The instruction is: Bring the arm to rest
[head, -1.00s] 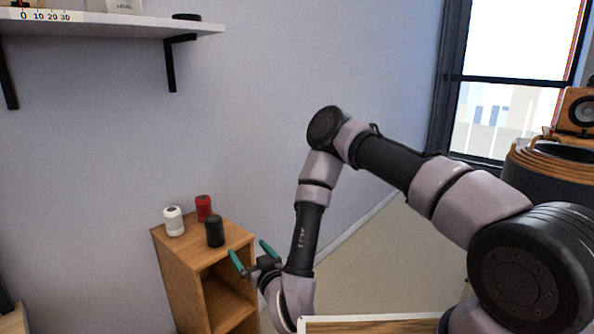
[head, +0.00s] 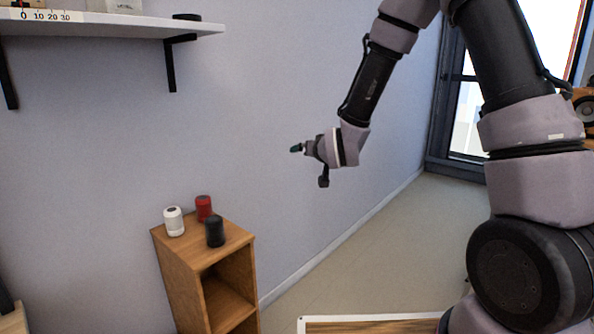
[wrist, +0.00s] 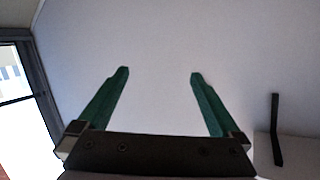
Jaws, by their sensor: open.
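My gripper (head: 297,148) is raised in front of the blank wall, above and to the right of the small wooden cabinet. In the wrist view my gripper (wrist: 160,75) has its two green fingers wide apart, with nothing between them. My arm bends high at the right of the head view and its forearm comes down to the gripper. It touches nothing that I can see.
A white speaker (head: 174,221), a red speaker (head: 204,208) and a black speaker (head: 215,231) stand on the wooden cabinet (head: 236,238). A white wall shelf (head: 120,25) is at the upper left. A window (head: 466,125) is at the right. The floor beside the cabinet is clear.

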